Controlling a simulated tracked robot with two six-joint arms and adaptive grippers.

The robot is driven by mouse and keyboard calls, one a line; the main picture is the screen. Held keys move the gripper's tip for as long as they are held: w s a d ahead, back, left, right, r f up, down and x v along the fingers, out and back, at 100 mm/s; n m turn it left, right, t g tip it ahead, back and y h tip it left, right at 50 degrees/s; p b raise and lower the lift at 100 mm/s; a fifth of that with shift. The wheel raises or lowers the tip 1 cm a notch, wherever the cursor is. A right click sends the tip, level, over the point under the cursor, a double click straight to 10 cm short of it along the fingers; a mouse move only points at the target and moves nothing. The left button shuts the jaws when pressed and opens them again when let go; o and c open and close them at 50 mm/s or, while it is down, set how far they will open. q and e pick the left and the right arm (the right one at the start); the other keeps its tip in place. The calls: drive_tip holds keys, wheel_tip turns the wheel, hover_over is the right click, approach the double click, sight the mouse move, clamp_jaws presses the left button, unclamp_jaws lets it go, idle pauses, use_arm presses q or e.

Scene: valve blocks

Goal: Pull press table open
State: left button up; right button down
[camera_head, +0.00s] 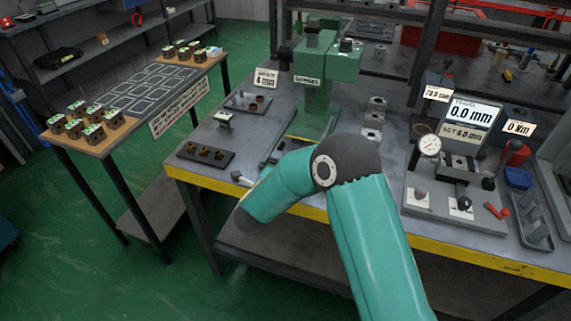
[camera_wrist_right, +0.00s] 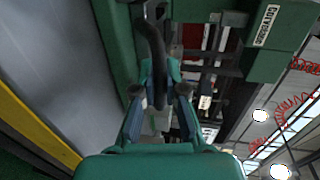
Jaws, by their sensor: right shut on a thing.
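The green press (camera_head: 325,75) stands at the back of the workbench. Its green base (camera_head: 308,124) sits on the bench, partly hidden behind my right arm. I cannot make out how far the press table is open. My right arm comes in from the bottom and bends left over the bench's front edge. In the right wrist view my right gripper (camera_wrist_right: 159,100) has its fingers closed on either side of a dark curved bar (camera_wrist_right: 152,45), seemingly the press table handle. The exact contact is hard to see. My left gripper is not in view.
A black tray with brass parts (camera_head: 205,154) lies left of the press. A gauge fixture (camera_head: 455,165) and a grey parts tray (camera_head: 535,225) stand at the right. A side table with valve blocks (camera_head: 130,95) is at the left. Green floor lies open between.

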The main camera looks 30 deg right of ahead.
drive_tip(key=c, duration=1.5)
unclamp_jaws()
drive_tip(key=shift+f, duration=0.15)
drive_tip(key=v, duration=1.2)
drive_tip(key=shift+d, duration=0.1)
